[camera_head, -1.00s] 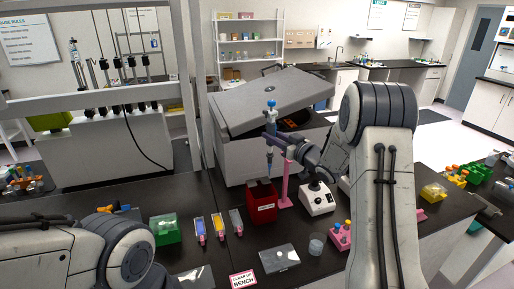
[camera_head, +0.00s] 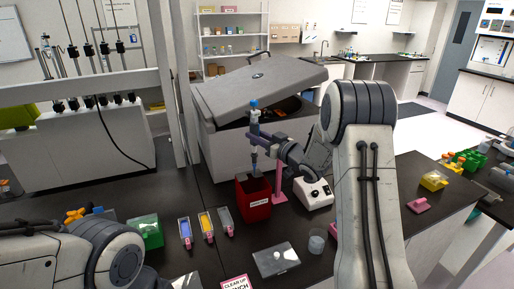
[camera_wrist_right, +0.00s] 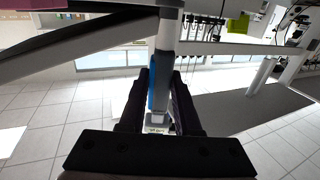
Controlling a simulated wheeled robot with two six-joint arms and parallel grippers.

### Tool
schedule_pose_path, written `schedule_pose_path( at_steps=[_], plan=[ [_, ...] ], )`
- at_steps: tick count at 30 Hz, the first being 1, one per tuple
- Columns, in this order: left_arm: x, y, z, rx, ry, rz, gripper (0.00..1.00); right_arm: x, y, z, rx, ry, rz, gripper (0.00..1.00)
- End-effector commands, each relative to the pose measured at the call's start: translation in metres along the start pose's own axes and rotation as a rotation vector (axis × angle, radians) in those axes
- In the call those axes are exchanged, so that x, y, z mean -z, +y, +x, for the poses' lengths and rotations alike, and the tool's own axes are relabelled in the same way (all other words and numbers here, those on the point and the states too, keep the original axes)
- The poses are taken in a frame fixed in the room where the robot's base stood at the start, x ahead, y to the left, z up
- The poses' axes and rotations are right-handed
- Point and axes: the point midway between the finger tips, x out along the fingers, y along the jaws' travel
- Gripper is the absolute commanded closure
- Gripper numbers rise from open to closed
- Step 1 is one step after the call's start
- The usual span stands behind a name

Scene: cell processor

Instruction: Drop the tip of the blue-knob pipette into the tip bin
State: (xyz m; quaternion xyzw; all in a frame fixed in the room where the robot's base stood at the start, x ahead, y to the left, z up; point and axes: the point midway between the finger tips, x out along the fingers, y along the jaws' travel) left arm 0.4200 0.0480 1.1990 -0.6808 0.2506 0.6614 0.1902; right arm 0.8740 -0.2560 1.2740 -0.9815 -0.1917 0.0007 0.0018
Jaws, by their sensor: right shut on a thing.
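The blue-knob pipette (camera_head: 254,130) stands upright in my right gripper (camera_head: 258,139), its blue knob at the top. The fingers are shut around its body. Its narrow lower end is over the mouth of the red tip bin (camera_head: 257,210); I cannot tell whether it reaches below the rim. In the right wrist view the pipette's pale shaft and blue part (camera_wrist_right: 152,95) show between the two dark fingers (camera_wrist_right: 155,100). My left arm enters at the lower left, but its gripper is out of view.
A pink stand (camera_head: 279,185) and a white device with a dark knob (camera_head: 315,193) are right of the bin. Yellow, blue and clear holders (camera_head: 206,224) stand at its left. A clear-lidded box (camera_head: 275,261) lies in front. A large grey machine (camera_head: 260,85) is behind.

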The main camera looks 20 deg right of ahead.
Motion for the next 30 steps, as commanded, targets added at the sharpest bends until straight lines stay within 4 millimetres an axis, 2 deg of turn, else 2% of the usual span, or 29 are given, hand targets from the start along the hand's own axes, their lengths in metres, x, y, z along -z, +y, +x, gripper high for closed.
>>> schedule_pose_path(
  at_steps=[1,8,15,21,25,30],
  plan=[
    [-0.001,-0.001,0.011,0.000,0.000,-0.001,0.06,-0.010,-0.001,0.001,0.001,0.001,-0.001,0.86],
    [-0.001,-0.002,0.025,0.000,0.000,-0.001,0.06,-0.028,0.000,0.000,0.001,0.001,0.000,0.86],
    [-0.003,-0.004,0.059,0.000,0.000,0.001,0.06,-0.080,0.001,-0.001,-0.001,-0.001,0.001,0.86],
    [-0.004,-0.006,0.082,0.000,0.000,0.002,0.06,-0.117,0.003,-0.002,-0.004,0.000,0.001,0.86],
    [-0.005,-0.006,0.089,0.000,0.000,0.002,0.06,-0.129,0.003,-0.001,-0.003,0.002,0.000,0.86],
    [-0.005,-0.007,0.091,0.000,0.000,0.002,0.06,-0.133,0.003,-0.001,-0.003,0.002,0.000,0.86]
  ],
)
